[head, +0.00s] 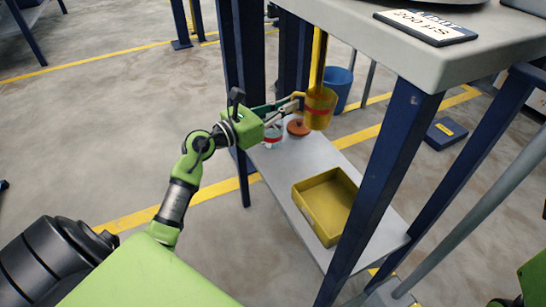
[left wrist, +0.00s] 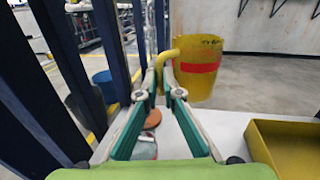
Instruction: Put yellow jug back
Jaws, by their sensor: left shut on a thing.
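The yellow jug (head: 320,112) has a red band and a side handle. It also shows in the left wrist view (left wrist: 205,85), roughly upright. My left gripper (head: 298,101) is shut on the jug's handle, which sits between the fingertips in the left wrist view (left wrist: 166,78). The jug appears held above the far end of the grey lower shelf (head: 285,181), under the tabletop. My right gripper is not in view.
On the shelf are a yellow bin (head: 300,203), an orange-brown round piece (head: 298,128) and a clear vessel with a red band (head: 273,136). Dark blue legs (head: 390,165) and the grey tabletop (head: 400,55) bound the space. A blue bucket (head: 340,84) stands behind.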

